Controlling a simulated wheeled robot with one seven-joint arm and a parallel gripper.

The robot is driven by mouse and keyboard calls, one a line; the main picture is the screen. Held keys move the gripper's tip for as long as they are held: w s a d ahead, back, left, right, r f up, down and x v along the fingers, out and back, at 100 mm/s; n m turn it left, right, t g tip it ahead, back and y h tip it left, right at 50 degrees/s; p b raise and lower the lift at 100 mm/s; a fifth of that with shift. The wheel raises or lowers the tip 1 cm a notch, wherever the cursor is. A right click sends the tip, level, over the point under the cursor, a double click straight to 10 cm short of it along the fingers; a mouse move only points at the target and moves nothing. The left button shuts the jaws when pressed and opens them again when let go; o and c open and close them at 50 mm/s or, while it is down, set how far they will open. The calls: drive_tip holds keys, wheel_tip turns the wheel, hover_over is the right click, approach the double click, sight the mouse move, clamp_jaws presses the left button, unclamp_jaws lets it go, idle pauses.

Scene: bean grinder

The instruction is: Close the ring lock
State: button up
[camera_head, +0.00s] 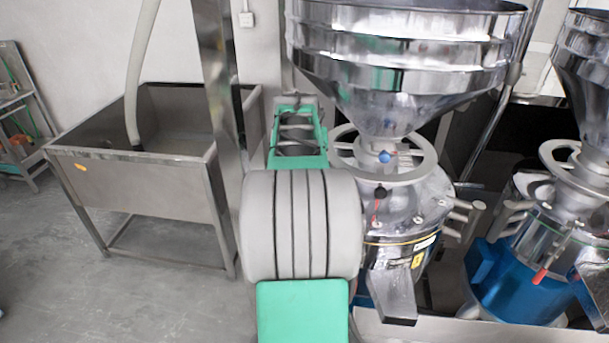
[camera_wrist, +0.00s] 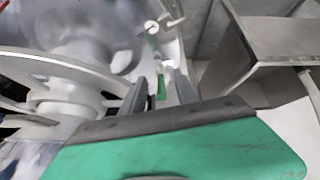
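The near grinder has a light grey ring with spokes (camera_head: 424,158) around its neck, below a shiny hopper (camera_head: 405,55). A blue knob (camera_head: 384,156) and a dark knob with a red part (camera_head: 380,192) are at its front. I cannot tell which part is the ring lock. In the wrist view a pale ring (camera_wrist: 75,65) fills the left side. My gripper (camera_wrist: 160,78) is open, its fingers apart, just right of that ring. A narrow green strip shows between the fingers, and a small round pale part (camera_wrist: 151,27) lies beyond. My arm hides the grinder's left side in the head view.
A steel tub on legs (camera_head: 140,185) stands at the left, with a hose hanging into it. A second grinder with a blue base (camera_head: 515,290) stands at the right. A steel spout (camera_head: 395,295) juts from the near grinder. The floor at lower left is clear.

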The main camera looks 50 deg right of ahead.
drive_tip(key=s+a+b, duration=0.2)
drive_tip(key=s+a, duration=0.2)
drive_tip(key=a, duration=0.3)
drive_tip(key=shift+s, duration=0.15)
